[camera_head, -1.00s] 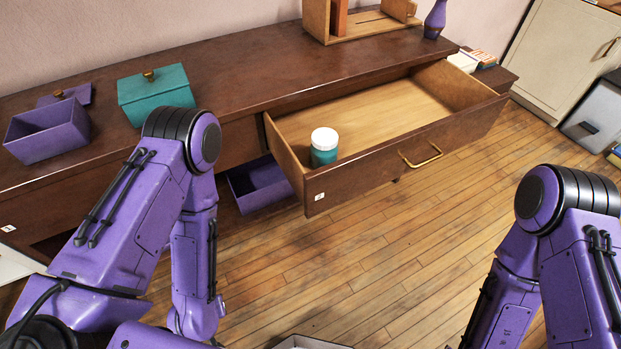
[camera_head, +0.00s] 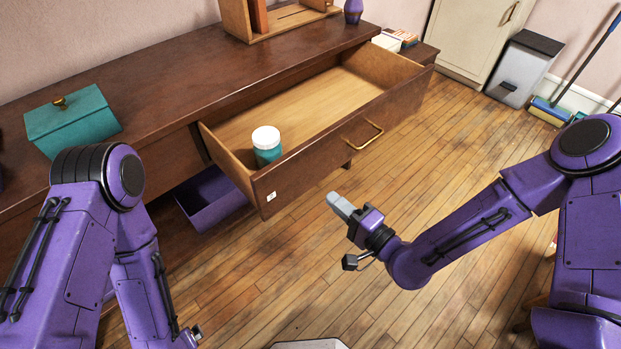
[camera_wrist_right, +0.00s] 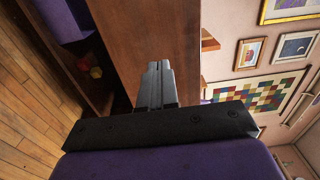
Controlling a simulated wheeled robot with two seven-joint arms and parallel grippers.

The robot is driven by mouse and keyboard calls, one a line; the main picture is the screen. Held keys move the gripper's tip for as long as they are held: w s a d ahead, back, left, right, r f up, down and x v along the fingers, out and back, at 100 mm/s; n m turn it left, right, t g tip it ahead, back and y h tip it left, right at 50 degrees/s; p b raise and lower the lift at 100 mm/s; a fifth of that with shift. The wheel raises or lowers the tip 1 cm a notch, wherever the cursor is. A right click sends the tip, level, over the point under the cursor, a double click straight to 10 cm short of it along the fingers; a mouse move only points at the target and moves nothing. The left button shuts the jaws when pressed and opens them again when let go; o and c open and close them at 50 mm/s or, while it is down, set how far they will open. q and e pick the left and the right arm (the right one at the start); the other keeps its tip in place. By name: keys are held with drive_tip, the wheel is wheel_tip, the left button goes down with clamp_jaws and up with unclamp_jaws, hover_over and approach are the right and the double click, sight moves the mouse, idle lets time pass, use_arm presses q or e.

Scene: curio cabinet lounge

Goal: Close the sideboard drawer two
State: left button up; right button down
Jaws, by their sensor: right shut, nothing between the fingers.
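The sideboard (camera_head: 190,80) is dark brown. Its drawer (camera_head: 325,155) is pulled well out, with a pale wooden inside and a brass handle (camera_head: 362,136). A small white tag (camera_head: 271,197) is on the drawer front's left end; I cannot read it surely. A teal jar with a white lid (camera_head: 267,145) stands inside near the front left. My right gripper (camera_head: 338,204) is shut and empty, in front of the drawer front and below the handle, apart from it. Its closed fingers show in the right wrist view (camera_wrist_right: 157,85). My left arm shows at left; its gripper is out of view.
A teal box (camera_head: 72,122) stands on the sideboard top. A purple open bin (camera_head: 212,198) is under the drawer. A grey bin (camera_head: 522,70) and a cream cabinet (camera_head: 470,35) are at back right. The wooden floor before the drawer is clear.

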sight(301, 172)
drive_tip(key=x, duration=0.8)
drive_tip(key=shift+w+a+p, duration=0.25)
drive_tip(key=shift+w+p, duration=0.05)
drive_tip(key=shift+p, duration=0.05)
drive_tip(key=shift+w, duration=0.1)
drive_tip(key=shift+w+a, duration=0.1)
